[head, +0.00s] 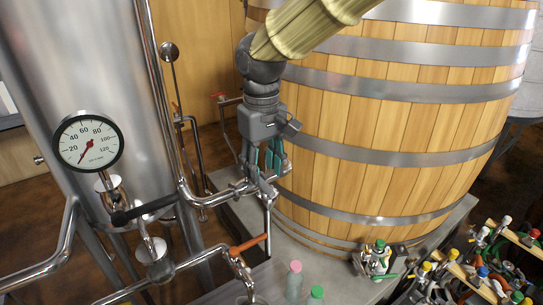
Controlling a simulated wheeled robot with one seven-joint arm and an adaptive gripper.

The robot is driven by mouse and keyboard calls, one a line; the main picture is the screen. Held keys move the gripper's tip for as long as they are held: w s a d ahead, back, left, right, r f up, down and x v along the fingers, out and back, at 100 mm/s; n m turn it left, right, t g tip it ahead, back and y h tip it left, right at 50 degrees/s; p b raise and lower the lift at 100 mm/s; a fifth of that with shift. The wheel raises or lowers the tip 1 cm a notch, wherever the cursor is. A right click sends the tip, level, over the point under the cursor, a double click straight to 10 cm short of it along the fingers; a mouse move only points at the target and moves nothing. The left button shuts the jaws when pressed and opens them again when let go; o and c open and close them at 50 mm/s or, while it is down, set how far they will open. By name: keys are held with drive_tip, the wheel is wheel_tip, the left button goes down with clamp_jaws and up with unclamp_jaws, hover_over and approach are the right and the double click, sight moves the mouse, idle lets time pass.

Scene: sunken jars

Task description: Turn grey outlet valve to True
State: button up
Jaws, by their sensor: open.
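My gripper (264,172) points down in the head view, in front of the wooden barrel, just above a steel pipe joint (240,188). Its fingers are apart, and nothing is seen held between them. The fingertips come down close to the pipe joint, and I cannot tell whether they touch it. They partly hide the fittings there, so a grey valve handle at that spot cannot be made out clearly. A dark grey lever handle (145,209) shows on the pipework to the left, below the gauge, well apart from my gripper.
A gauge (88,142) fronts the steel tank (75,60) at left. The wooden barrel (390,130) fills the right. Bottles (294,281) stand at the bottom; crates of coloured-top bottles (480,265) fill the lower right.

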sight(264, 183)
drive_tip(key=f, duration=0.1)
drive_tip(key=w+f, duration=0.1)
drive_tip(key=f, duration=0.1)
drive_tip(key=shift+a, duration=0.1)
drive_tip(key=shift+s+f, duration=0.1)
drive_tip(key=shift+s, duration=0.35)
drive_tip(key=shift+w+f+b, duration=0.15)
drive_tip(key=shift+f+b, duration=0.25)
drive_tip(key=shift+f, duration=0.2)
drive_tip(key=shift+s+d+f, duration=0.2)
drive_tip(key=shift+s+f, duration=0.05)
drive_tip(key=shift+f, duration=0.35)
drive_tip(key=shift+w, duration=0.1)
